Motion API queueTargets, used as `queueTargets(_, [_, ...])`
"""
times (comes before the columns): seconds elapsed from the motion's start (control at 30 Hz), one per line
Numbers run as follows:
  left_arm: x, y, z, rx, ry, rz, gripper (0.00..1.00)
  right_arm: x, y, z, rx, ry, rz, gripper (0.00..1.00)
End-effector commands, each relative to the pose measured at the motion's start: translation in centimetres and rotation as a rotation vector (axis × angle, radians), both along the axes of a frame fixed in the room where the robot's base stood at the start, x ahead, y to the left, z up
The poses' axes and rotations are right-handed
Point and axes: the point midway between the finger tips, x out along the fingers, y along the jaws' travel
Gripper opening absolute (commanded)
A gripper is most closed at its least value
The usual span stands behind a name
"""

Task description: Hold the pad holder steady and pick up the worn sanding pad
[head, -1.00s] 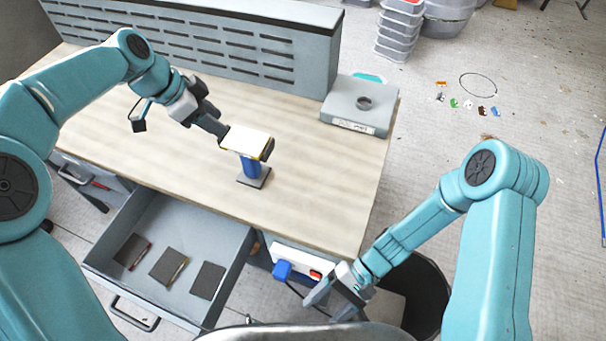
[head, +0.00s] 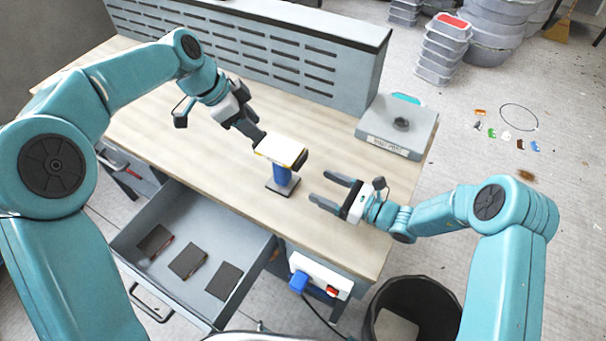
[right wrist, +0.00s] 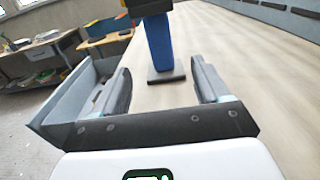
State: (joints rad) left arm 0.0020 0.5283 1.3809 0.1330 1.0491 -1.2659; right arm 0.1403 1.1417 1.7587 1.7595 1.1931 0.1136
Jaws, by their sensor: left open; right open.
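The pad holder (head: 282,174) stands upright on the bench, a blue post on a dark square foot. A pale, yellow-edged pad (head: 281,150), seemingly the worn sanding pad, lies flat on top. My left gripper (head: 262,138) is open at the far left edge of the holder's head; contact cannot be told. My right gripper (head: 322,190) is open and empty, to the right of the post, its fingers pointing at it. In the right wrist view the blue post (right wrist: 160,45) stands beyond and between the open fingers (right wrist: 163,82); the pad's top is out of view.
An open drawer (head: 252,262) below the bench front holds several dark pads (head: 188,260). A grey box-like device (head: 397,126) sits at the bench's right end. A black bin (head: 455,290) stands on the floor at lower right. Bare bench (head: 215,165) lies left of the holder.

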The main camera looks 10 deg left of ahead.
Motion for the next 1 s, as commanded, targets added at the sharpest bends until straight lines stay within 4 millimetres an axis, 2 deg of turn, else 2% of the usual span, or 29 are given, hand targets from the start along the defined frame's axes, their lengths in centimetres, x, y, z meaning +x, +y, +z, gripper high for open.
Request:
queueTargets(0.4, [0.0, 0.0, 0.0, 0.0, 0.0, 0.0, 0.43, 3.2, 8.5, 0.0, -0.002, -0.004, 0.007, 0.74])
queueTargets(0.6, [0.0, 0.0, 0.0, 0.0, 0.0, 0.0, 0.43, 4.6, 11.9, 0.0, -0.001, -0.003, 0.006, 0.74])
queueTargets(0.8, [0.0, 0.0, 0.0, 0.0, 0.0, 0.0, 0.43, 5.4, 13.5, 0.0, -0.001, -0.002, 0.004, 0.74])
queueTargets(1.0, [0.0, 0.0, 0.0, 0.0, 0.0, 0.0, 0.43, 5.5, 13.8, 0.0, -0.001, -0.002, 0.003, 0.74])
